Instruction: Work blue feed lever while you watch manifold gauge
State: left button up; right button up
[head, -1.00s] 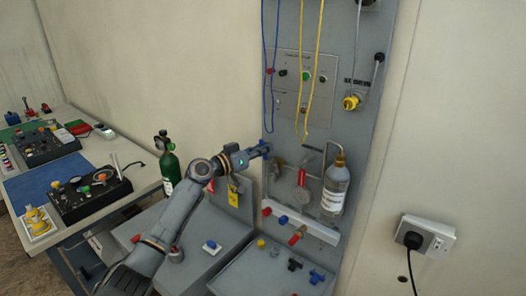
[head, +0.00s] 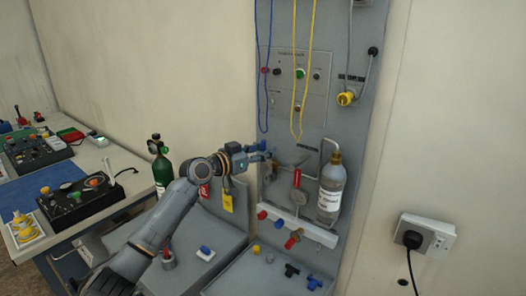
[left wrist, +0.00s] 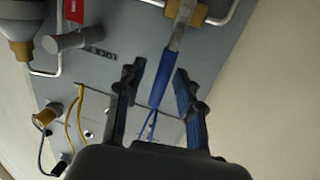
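The blue feed lever (left wrist: 168,80) has a long blue handle on a metal stem, and in the left wrist view it lies between my left gripper's fingers (left wrist: 160,82). The fingers stand apart, with a visible gap beside the handle. In the head view my left gripper (head: 266,153) is at the left part of the grey panel, and it largely hides the lever. A grey round fitting (head: 299,197), perhaps the manifold gauge, sits right of it below a red lever (head: 297,178). No dial reading is legible. My right gripper is not in view.
A clear bottle (head: 331,190) hangs right of the round fitting. Blue (head: 261,75) and yellow (head: 296,90) cords hang above. A white rail (head: 312,230) with coloured knobs runs below. A green cylinder (head: 162,168) stands left, behind my arm.

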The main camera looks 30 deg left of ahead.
pick_arm(q)
jog(key=v, duration=1.2)
dwell(1.5)
